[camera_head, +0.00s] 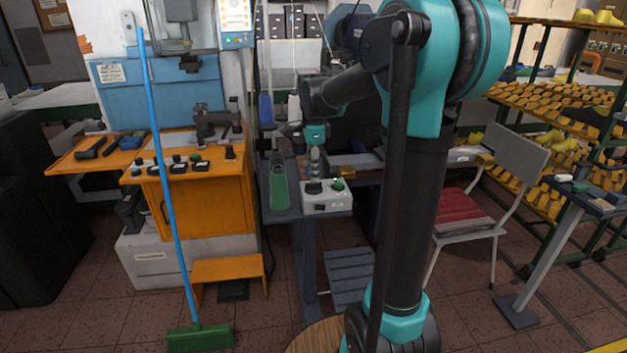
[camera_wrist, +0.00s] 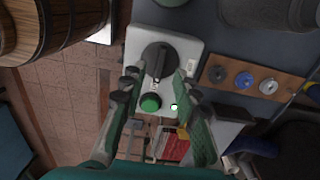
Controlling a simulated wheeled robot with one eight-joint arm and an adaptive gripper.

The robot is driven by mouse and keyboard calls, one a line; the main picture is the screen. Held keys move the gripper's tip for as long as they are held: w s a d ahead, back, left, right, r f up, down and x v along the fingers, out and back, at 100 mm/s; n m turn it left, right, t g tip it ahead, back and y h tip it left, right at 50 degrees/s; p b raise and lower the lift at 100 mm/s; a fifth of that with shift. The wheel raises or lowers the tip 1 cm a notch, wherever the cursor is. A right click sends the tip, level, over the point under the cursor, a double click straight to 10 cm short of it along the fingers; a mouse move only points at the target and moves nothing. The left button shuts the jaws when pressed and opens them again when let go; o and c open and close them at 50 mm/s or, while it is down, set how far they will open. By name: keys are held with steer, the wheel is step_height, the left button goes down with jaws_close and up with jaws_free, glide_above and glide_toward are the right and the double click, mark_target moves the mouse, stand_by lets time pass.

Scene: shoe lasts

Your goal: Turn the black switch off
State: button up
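The black switch (camera_wrist: 158,60) is a rotary knob on a pale control box (camera_wrist: 182,48). A round green button (camera_wrist: 151,103) sits on the same box. In the head view the box (camera_head: 327,204) stands on a grey table, with the black switch (camera_head: 314,188) on its left and the green button (camera_head: 338,184) on its right. My gripper (camera_wrist: 158,82) is open, its two fingers apart on either side of the knob's near end. In the head view my gripper (camera_head: 315,172) hangs just above the switch. I cannot tell whether the fingers touch the knob.
A green bottle-like object (camera_head: 279,190) stands left of the box. A wooden strip with several round knobs (camera_wrist: 243,80) lies to the right in the wrist view. A barrel (camera_wrist: 75,25) is at its upper left. A red-seated chair (camera_head: 466,210) stands right of my arm.

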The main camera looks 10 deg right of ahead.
mark_target(314, 186)
steer(key=shift+f, duration=1.65)
jaws_close()
